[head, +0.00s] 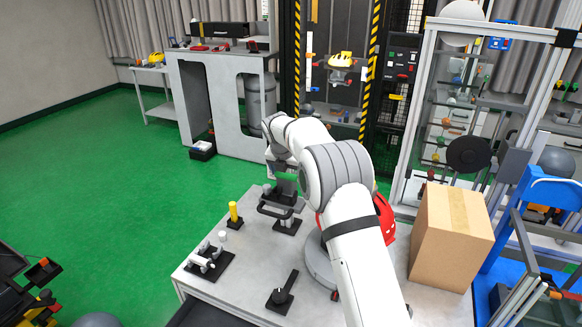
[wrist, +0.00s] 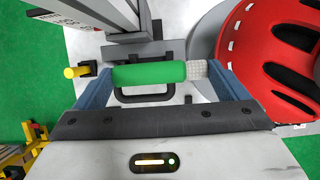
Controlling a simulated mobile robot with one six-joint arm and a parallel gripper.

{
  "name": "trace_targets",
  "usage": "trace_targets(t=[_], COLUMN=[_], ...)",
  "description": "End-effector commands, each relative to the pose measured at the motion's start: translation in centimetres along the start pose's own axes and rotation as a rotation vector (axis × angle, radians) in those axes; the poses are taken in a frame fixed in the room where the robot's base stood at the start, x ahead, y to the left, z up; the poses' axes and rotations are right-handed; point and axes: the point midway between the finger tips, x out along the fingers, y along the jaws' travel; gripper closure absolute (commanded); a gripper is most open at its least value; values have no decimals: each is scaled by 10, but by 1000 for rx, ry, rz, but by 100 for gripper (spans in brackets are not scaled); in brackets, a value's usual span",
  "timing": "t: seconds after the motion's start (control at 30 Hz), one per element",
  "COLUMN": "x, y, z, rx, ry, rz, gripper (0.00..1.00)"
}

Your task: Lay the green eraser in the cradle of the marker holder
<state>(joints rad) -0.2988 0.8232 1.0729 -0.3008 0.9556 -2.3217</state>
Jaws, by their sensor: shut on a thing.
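The green eraser (wrist: 148,74) is a green cylinder with a pale, textured end at the right in the wrist view. My gripper (wrist: 162,74) is shut on it lengthwise, with one blue finger at each end. In the head view the eraser (head: 288,178) shows only as a small green patch, held above the table's far end and partly hidden by my arm. I cannot tell for sure which fixture is the marker holder. A grey upright piece (wrist: 138,47) stands just beyond the eraser in the wrist view, and its lower part is partly hidden.
A black loop handle (head: 275,212) on a dark base is under the gripper. A yellow peg (head: 234,212), a grey clamp-like fixture (head: 208,260) and a black lever (head: 283,293) stand on the table. A red helmet (wrist: 270,55) is close at right. A cardboard box (head: 450,240) is further right.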

Motion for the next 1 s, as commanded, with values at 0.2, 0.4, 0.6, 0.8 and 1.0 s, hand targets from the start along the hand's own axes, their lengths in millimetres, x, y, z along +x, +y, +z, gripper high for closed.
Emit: trace_targets(t=[0.2,0.4,0.6,0.8,1.0], x=[17,35,48,54,55], y=[-1,-2,-2,-2,-3], z=[-6,-14,-19,-21,-22], rx=[4,5,5,5,5], ry=[1,1,1,1,3], rz=[-1,-2,-2,-3,-4], gripper=[23,23,23,23,23])
